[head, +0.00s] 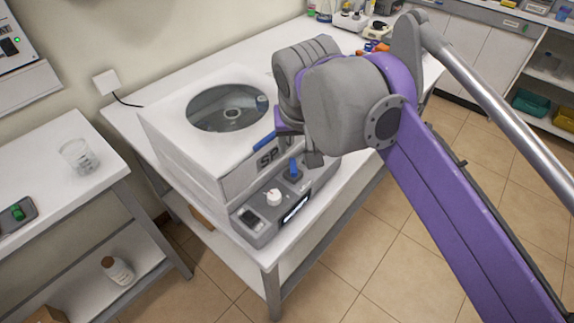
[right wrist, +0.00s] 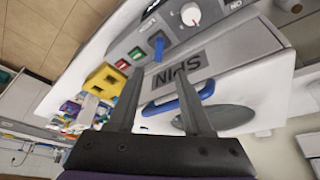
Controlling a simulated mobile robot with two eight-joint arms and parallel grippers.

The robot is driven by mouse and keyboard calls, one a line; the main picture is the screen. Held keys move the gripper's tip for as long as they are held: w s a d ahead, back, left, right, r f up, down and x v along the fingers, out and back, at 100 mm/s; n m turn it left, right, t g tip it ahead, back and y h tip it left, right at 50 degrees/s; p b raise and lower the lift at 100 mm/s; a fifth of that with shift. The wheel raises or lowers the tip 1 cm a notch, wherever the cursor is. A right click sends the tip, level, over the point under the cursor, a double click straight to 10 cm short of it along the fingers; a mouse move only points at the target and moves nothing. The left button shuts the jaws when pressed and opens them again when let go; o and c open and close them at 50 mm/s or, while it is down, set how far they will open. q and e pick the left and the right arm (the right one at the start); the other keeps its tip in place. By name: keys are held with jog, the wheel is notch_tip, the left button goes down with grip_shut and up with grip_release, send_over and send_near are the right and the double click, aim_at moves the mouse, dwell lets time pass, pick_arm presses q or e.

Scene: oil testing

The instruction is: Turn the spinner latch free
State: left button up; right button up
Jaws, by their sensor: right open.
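The spinner (head: 185,165) is a white box with a round window in its lid, standing on the white bench. A blue handle (head: 264,142) sits on its front beside the SPIN label; it also shows in the right wrist view (right wrist: 188,98). A small blue latch lever (head: 293,168) stands up from the grey front panel and shows in the right wrist view (right wrist: 158,45). My right gripper (right wrist: 158,73) is open and empty, its fingertips over the SPIN label, just short of the lever. One finger crosses in front of the handle. My left gripper is out of view.
The panel also carries a white knob (head: 273,197) and, in the right wrist view, red and green buttons (right wrist: 128,60). A yellow box (right wrist: 105,80) shows beyond the fingers. A beaker (head: 79,157) stands on the left table.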

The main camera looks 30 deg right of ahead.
aim_at(293, 166)
jog(key=b+x, duration=0.2)
jog(key=x, duration=0.9)
jog(key=shift+d, duration=0.15)
jog(key=shift+r, duration=0.1)
jog(key=shift+c, duration=0.2)
grip_shut()
